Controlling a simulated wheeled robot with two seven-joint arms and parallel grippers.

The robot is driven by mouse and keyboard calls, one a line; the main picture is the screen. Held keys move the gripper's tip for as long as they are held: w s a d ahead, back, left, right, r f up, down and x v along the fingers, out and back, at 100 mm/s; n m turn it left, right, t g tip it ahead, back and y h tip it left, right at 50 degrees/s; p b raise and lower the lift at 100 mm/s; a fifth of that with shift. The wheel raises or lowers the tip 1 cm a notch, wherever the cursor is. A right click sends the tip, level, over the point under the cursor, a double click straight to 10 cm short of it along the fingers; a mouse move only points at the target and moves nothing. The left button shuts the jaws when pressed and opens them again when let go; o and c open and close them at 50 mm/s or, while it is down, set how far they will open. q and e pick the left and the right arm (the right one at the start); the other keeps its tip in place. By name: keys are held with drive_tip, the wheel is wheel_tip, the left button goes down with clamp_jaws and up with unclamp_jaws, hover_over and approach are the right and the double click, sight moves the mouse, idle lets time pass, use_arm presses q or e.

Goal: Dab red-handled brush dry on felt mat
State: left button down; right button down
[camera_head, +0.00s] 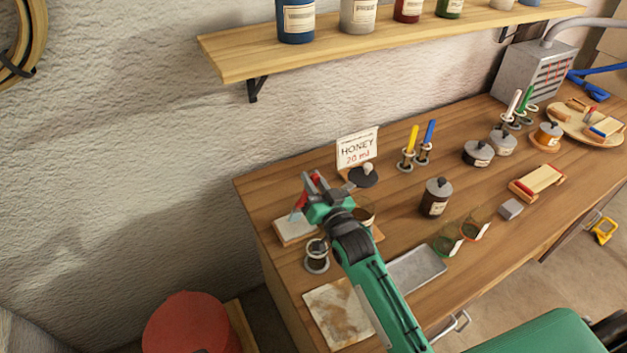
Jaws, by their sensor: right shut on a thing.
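My right gripper (308,186) reaches in from the lower right and is shut on the red-handled brush (301,200). The brush slants down to the left, and its lower end is over or on a pale rectangular pad (290,233) at the table's left end. I cannot tell whether the tip touches the pad. The pad looks like the felt mat. A stained pale sheet (335,318) lies nearer the front edge. The gripper hides part of the brush. My left gripper is not in view.
A metal-rimmed jar (316,256) stands just below the pad. A honey sign (359,148) and a dark round lid (364,177) are behind the gripper. A grey tray (418,268) and a dark lidded jar (436,197) are to the right. A shelf (390,43) hangs above.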

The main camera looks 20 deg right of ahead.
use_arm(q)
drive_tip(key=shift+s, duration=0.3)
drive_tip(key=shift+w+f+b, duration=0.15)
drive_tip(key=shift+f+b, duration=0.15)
use_arm(e)
drive_tip(key=shift+f, duration=0.5)
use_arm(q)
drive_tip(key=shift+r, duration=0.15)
use_arm(e)
drive_tip(key=shift+f, duration=0.1)
idle(1.1)
